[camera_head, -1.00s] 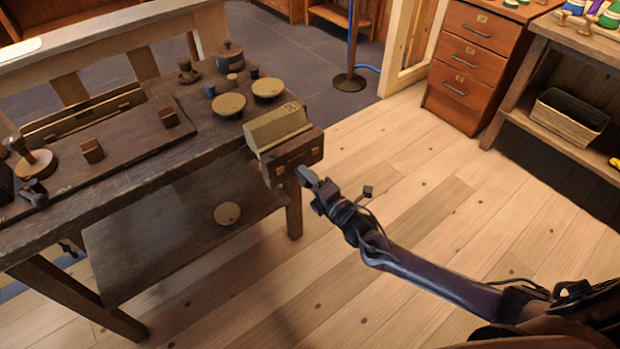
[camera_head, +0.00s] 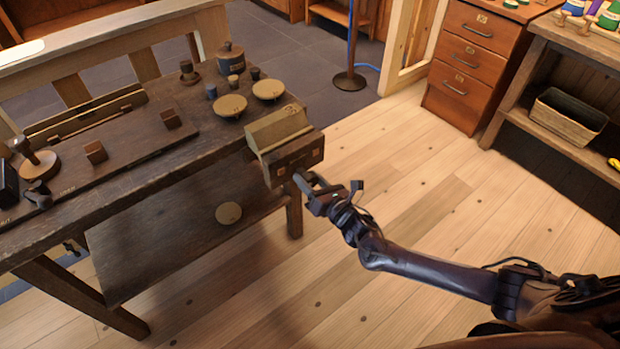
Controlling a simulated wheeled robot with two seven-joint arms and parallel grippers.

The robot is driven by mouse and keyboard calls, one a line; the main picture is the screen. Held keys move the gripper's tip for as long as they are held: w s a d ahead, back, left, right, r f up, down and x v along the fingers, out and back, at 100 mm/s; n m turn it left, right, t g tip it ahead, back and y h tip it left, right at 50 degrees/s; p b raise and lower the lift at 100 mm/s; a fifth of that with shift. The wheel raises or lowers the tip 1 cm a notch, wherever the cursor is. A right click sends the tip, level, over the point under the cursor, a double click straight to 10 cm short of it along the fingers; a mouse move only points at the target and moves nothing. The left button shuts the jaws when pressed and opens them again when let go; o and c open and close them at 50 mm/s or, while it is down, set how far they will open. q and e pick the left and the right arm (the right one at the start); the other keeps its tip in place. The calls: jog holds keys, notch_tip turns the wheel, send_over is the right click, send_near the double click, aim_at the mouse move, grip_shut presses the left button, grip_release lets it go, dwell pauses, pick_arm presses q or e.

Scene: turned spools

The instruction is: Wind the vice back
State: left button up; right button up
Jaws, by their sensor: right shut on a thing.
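The vice (camera_head: 296,157) sits at the right end of the dark workbench (camera_head: 130,205), with a wooden front jaw and a lighter, brass-coloured block (camera_head: 277,127) on top. My right gripper (camera_head: 303,180) reaches in from the lower right and is at the lower front of the vice jaw. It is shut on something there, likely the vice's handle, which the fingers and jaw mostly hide. My left gripper does not show.
On the bench stand round dishes (camera_head: 231,105), a dark lidded pot (camera_head: 230,55), small cups and wooden blocks (camera_head: 96,152). A round disc (camera_head: 228,213) lies on the lower shelf. The plank floor (camera_head: 400,170) right of the bench is clear. A drawer cabinet (camera_head: 470,60) stands behind.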

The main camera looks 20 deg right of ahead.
jog(key=n, duration=0.3)
jog(key=n+p, duration=0.1)
jog(key=n, duration=0.1)
jog(key=shift+w+r, duration=0.2)
jog(key=shift+r, duration=0.1)
jog(key=shift+n, duration=0.6)
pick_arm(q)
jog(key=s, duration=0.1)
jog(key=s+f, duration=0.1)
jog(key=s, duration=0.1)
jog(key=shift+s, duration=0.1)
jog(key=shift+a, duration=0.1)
pick_arm(e)
jog(key=o, duration=1)
jog(key=shift+a+f+n, duration=0.15)
jog(key=shift+f+n, duration=0.1)
jog(key=shift+n, duration=0.05)
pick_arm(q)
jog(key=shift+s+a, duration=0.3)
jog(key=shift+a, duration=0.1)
pick_arm(e)
jog(key=shift+s, duration=0.1)
